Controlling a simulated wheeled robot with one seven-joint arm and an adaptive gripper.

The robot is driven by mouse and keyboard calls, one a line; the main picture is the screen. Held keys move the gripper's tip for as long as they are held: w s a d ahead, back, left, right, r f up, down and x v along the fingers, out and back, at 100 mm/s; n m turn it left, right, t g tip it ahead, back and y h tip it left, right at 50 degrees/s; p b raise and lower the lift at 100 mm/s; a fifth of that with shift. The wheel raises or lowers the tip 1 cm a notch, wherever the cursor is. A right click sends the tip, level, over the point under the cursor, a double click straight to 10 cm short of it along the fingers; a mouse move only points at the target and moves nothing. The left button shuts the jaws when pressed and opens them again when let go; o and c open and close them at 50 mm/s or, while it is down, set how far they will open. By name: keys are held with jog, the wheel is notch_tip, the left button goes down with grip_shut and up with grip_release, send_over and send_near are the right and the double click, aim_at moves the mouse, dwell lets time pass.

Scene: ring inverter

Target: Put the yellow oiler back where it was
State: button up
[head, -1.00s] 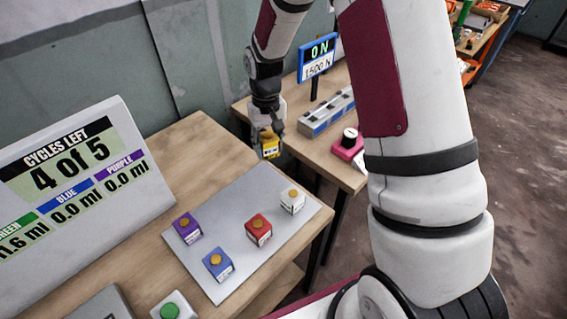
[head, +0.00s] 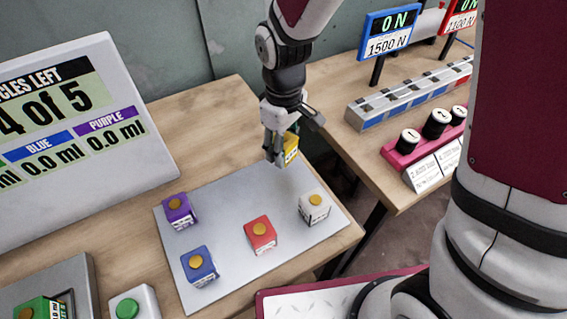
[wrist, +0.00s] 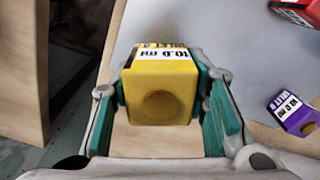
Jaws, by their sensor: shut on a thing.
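The yellow oiler (head: 290,148) is a small yellow box held between the fingers of my gripper (head: 281,150), above the far right edge of the grey mat. In the wrist view my gripper (wrist: 170,115) has its teal pads on both sides of the yellow oiler (wrist: 160,85). A label reading 10.0 ml and a round yellow-brown cap show on it. The grey mat (head: 215,225) lies on the wooden table and bears a purple oiler (head: 180,211), a blue oiler (head: 200,267), a red oiler (head: 260,235) and a white oiler (head: 314,207).
A display board (head: 80,140) reading 4 of 5 stands at the left. A green button (head: 127,308) and a grey machine holding a green oiler (head: 40,308) are at the near left. A second table carries a grey rail (head: 410,98), signs and a pink block with black knobs (head: 425,145).

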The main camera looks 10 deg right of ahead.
aim_at(283, 172)
jog(key=shift+f, duration=2.8)
jog(key=shift+b, duration=0.3)
jog(key=o, duration=1.2)
jog(key=shift+f, duration=0.1)
